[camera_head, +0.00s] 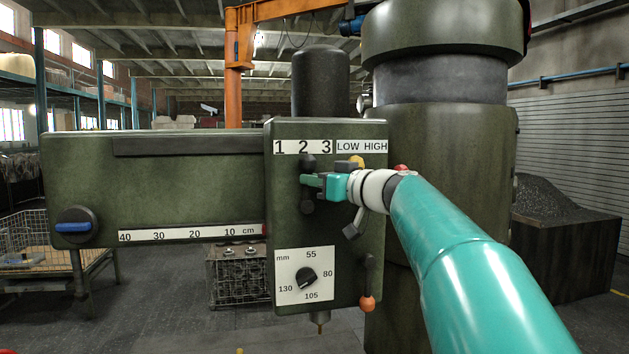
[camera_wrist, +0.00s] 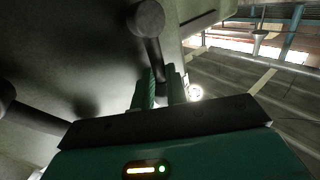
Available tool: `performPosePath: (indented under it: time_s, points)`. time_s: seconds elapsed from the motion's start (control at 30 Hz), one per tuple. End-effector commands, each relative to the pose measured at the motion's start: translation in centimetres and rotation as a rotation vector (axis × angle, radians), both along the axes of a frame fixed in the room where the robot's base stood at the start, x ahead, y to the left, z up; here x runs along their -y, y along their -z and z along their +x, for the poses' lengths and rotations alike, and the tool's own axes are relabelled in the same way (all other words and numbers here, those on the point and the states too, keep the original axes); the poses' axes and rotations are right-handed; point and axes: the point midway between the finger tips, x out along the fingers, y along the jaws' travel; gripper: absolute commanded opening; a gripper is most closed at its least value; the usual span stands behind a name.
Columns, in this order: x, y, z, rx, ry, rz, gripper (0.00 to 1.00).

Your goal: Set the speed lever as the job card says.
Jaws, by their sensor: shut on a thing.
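The lever under the 1 2 3 plate (camera_head: 303,147) is dark, with a round knob (camera_head: 308,161) just below the 2. It stands roughly upright, and its lower end (camera_head: 307,207) shows below my fingers. My gripper (camera_head: 312,182) reaches in from the right and is shut around this lever, hiding its middle. In the wrist view, my teal fingers (camera_wrist: 160,90) close on the dark stem, and the knob (camera_wrist: 146,18) stands clear beyond them. A yellow knob (camera_head: 356,161) shows under the LOW HIGH plate (camera_head: 361,146), partly behind my wrist. I see no job card in either view.
A mm dial (camera_head: 306,278) sits below on the same head. An orange-tipped lever (camera_head: 367,303) hangs at lower right. A red button (camera_head: 401,168) is close behind my wrist. The thick column (camera_head: 440,130) stands at right, and the arm with its cm scale (camera_head: 190,235) extends left.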

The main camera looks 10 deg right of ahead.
Motion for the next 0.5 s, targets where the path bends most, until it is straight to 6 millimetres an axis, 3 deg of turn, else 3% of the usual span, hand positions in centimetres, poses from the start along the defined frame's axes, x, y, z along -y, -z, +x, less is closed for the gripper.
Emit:
performPosePath:
  time_s: [0.5]
  points:
    - [1.9, 0.8, 0.0, 0.000, 0.003, 0.320, 0.00]
